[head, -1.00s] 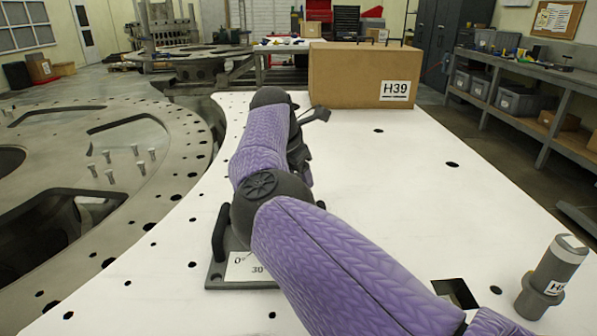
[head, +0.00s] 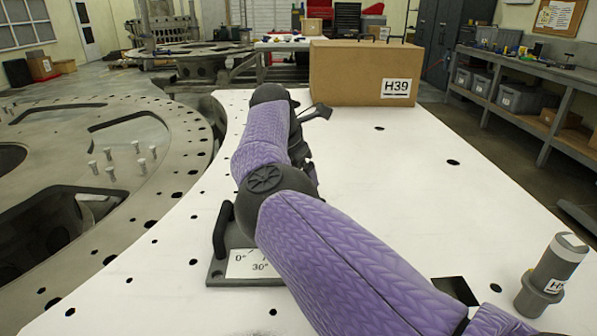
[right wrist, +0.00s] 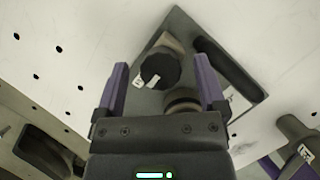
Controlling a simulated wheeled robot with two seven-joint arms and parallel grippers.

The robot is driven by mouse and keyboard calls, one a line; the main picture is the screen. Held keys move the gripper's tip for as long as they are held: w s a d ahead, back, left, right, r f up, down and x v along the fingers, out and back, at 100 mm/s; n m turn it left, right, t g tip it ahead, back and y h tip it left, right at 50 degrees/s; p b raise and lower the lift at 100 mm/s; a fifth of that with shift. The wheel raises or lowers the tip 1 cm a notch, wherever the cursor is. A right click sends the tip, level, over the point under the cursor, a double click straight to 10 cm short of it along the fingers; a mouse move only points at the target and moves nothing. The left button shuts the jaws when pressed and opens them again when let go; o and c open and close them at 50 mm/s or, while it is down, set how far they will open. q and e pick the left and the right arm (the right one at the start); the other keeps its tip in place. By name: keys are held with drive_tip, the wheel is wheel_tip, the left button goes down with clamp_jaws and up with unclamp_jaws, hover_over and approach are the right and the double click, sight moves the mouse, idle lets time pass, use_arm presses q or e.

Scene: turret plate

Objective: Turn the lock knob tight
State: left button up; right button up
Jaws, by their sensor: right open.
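The lock knob (right wrist: 160,69), black and ridged with small white labels beside it, shows in the right wrist view on a grey plate (right wrist: 150,101). My right gripper (right wrist: 158,67) is open, its two purple fingers on either side of the knob in the picture; I see no contact and cannot tell the depth. A second round part (right wrist: 182,100) sits nearer the palm, between the fingers. A dark bar handle (right wrist: 226,66) lies right of them. In the head view my right arm hides the knob and its gripper fingers; the plate's angle scale (head: 252,264) shows. My left gripper is out of view.
A cardboard box marked H39 (head: 345,75) stands at the back. A large holed ring plate (head: 175,150) lies left.

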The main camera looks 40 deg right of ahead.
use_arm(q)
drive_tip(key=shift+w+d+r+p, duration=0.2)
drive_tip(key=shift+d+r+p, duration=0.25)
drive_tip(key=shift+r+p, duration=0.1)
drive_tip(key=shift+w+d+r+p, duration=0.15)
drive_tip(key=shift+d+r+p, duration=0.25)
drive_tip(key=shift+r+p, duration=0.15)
use_arm(e)
drive_tip(key=v, duration=1)
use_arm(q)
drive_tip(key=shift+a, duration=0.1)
